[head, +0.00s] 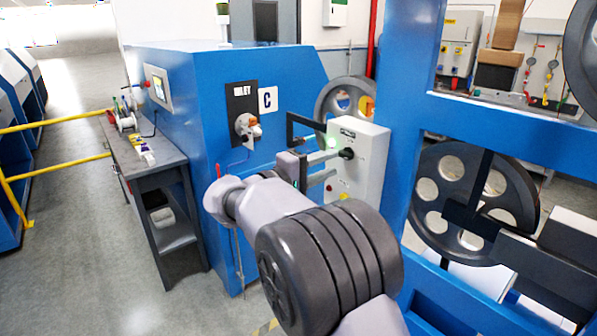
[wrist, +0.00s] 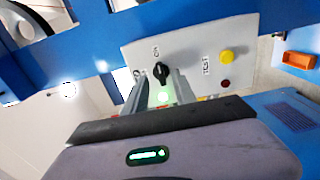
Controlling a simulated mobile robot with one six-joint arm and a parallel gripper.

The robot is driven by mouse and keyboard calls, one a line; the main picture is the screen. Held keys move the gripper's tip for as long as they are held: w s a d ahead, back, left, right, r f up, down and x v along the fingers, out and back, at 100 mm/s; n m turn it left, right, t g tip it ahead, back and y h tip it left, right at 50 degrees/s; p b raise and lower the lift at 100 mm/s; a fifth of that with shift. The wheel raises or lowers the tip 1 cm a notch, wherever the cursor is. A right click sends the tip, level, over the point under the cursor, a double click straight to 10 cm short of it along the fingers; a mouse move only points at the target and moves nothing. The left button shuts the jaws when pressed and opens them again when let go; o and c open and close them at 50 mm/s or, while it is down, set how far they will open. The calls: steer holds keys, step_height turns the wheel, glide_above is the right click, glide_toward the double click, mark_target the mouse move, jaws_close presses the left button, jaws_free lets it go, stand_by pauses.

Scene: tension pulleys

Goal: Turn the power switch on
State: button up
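The power switch is a black rotary knob (head: 347,153) on the front of a white control box (head: 371,150). In the wrist view the knob (wrist: 161,73) sits below an "ON" label, near the fingertips. I cannot tell exactly which way its pointer is turned. My gripper (head: 338,162) is open, one finger on each side of the knob in the wrist view. Contact with the knob cannot be made out.
A yellow button (wrist: 227,57) and a dark red button (wrist: 225,84) sit beside a "TEST" label on the same panel. A blue machine cabinet (head: 180,90) stands left of the box. A blue frame (head: 412,110) with a large pulley wheel (head: 430,185) stands right.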

steer(key=p+v, duration=0.2)
steer(key=v, duration=1)
steer(key=shift+s+a+p, duration=0.25)
steer(key=shift+a+p, duration=0.05)
steer(key=shift+p, duration=0.05)
steer(key=s+d+f+m+g+y, duration=0.2)
steer(key=s+d+f+g+y, duration=0.15)
steer(key=s+d, duration=0.55)
steer(key=s+d+f+m+g+y, duration=0.25)
steer(key=s+d+g+y, duration=0.2)
steer(key=s+d, duration=0.45)
steer(key=s+a+f+m+t+y, duration=0.1)
steer(key=s+a+m+y, duration=0.2)
steer(key=s, duration=0.4)
steer(key=s+a+f+m+t+y+b, duration=0.1)
steer(key=s+a+f+m+t+y, duration=0.1)
steer(key=s+a+m+y, duration=0.2)
steer(key=s+y, duration=0.1)
steer(key=s, duration=0.2)
steer(key=shift+a+f+y, duration=0.2)
steer(key=shift+a+y, duration=0.1)
